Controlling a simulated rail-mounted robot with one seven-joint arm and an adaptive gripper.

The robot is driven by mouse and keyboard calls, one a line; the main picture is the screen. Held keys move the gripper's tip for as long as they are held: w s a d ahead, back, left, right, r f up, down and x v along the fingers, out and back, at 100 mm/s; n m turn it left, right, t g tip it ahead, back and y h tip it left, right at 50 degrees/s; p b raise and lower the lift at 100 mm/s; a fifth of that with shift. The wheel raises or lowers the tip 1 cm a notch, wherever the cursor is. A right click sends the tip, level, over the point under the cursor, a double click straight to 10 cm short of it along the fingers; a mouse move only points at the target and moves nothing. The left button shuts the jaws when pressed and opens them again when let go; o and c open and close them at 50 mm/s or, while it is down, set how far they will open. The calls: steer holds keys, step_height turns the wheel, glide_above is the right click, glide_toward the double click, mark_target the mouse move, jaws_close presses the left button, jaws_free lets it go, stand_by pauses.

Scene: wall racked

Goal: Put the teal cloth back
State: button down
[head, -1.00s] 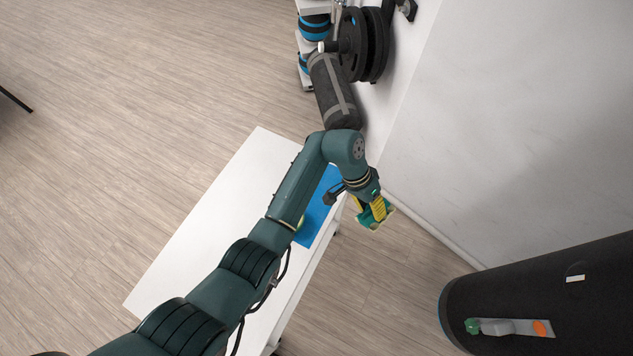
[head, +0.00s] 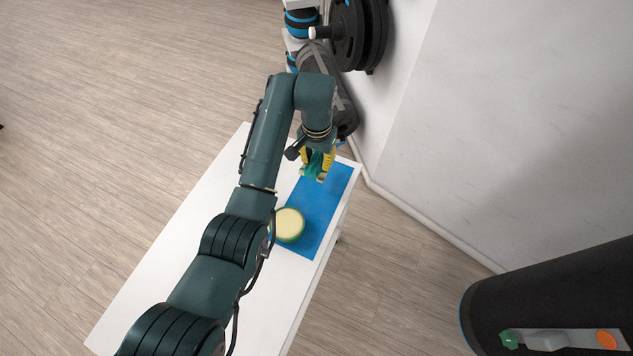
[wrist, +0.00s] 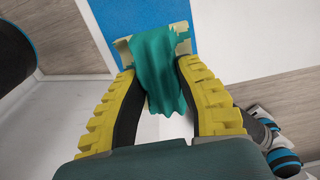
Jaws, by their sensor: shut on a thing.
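The teal cloth (wrist: 158,70) hangs between the yellow-padded fingers of my gripper (wrist: 157,95) in the wrist view, bunched and draped. In the head view my gripper (head: 318,168) is shut on the cloth (head: 316,165), over the far part of a blue mat (head: 322,215). The mat lies on a white table (head: 185,245) and also shows in the wrist view (wrist: 110,15). Pale yellowish patches show beside the cloth in the wrist view; I cannot tell what they are. Whether the cloth touches the mat is unclear.
A round green item with a cream top (head: 289,224) sits on the near part of the mat. A dark punching bag (head: 327,88) and weight plates (head: 357,35) are by the wall.

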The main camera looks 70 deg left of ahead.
mark_target(317, 184)
step_height(317, 184, down, 9)
steer(key=shift+f+b, duration=0.2)
steer(key=shift+b, duration=0.55)
steer(key=c, duration=0.8)
jaws_free()
steer(key=shift+f+b, duration=0.2)
steer(key=shift+b, duration=0.15)
steer(key=shift+r, duration=0.3)
steer(key=r+p, duration=0.1)
steer(key=r, duration=0.4)
steer(key=r+p, duration=0.2)
steer(key=r, duration=0.3)
steer(key=r+p, duration=0.1)
steer(key=r, duration=0.5)
steer(key=shift+w+d, duration=0.25)
